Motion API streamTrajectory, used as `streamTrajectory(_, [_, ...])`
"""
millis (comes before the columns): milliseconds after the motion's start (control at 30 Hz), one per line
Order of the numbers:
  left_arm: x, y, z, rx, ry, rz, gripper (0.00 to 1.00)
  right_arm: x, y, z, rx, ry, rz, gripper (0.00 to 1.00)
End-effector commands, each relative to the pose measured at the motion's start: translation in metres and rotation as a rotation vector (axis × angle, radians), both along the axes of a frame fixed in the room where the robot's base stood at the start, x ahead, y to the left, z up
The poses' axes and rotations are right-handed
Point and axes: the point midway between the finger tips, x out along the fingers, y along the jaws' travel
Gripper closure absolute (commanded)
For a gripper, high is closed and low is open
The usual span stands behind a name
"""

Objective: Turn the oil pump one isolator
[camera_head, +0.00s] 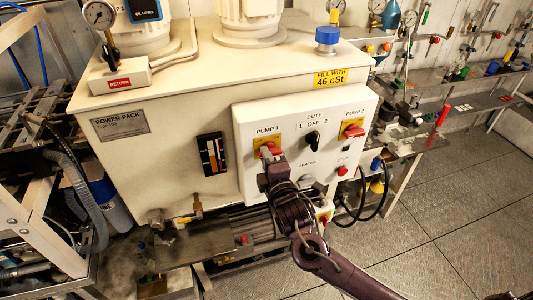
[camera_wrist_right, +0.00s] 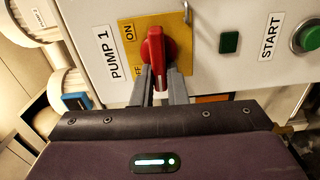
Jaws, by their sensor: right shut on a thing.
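The pump 1 isolator is a red rotary handle (camera_wrist_right: 153,50) on a yellow plate (camera_wrist_right: 186,71) marked ON and OFF, beside the PUMP 1 label. It also shows in the head view as a red handle (camera_head: 269,149) on the white control panel (camera_head: 247,182). My right gripper (camera_wrist_right: 159,72) is shut on the handle's lower part, one grey finger on each side. In the wrist view the handle lies along the line between the fingers, pointing away from my gripper. My own gripper hides part of the panel below the handle in the head view. My left gripper is not in view.
The pump 2 isolator (camera_head: 354,131), a black duty switch (camera_head: 312,138) and a red button (camera_head: 342,171) sit to the right on the same panel. Open floor (camera_head: 440,230) lies to the right.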

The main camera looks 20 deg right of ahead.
Motion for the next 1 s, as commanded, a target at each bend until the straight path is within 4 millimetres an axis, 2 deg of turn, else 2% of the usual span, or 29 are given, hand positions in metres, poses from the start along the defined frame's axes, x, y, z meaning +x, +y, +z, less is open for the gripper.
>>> streamTrajectory(667, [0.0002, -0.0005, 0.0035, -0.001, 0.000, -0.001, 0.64, 0.0000, 0.0002, -0.0018, -0.059, -0.001, 0.001, 1.00])
streamTrajectory(700, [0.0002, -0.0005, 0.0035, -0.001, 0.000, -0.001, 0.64, 0.0000, 0.0001, -0.0018, -0.059, 0.000, 0.001, 0.82])
streamTrajectory(800, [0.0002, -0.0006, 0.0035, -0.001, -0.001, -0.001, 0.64, 0.0000, 0.0001, -0.0017, -0.058, -0.001, 0.001, 0.69])
streamTrajectory(833, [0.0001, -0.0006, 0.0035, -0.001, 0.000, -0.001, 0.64, 0.0000, 0.0001, -0.0017, -0.058, -0.001, 0.001, 0.65])
streamTrajectory(1000, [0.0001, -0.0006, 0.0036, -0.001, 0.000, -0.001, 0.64, 0.0000, 0.0001, -0.0014, -0.057, -0.001, 0.000, 0.65])
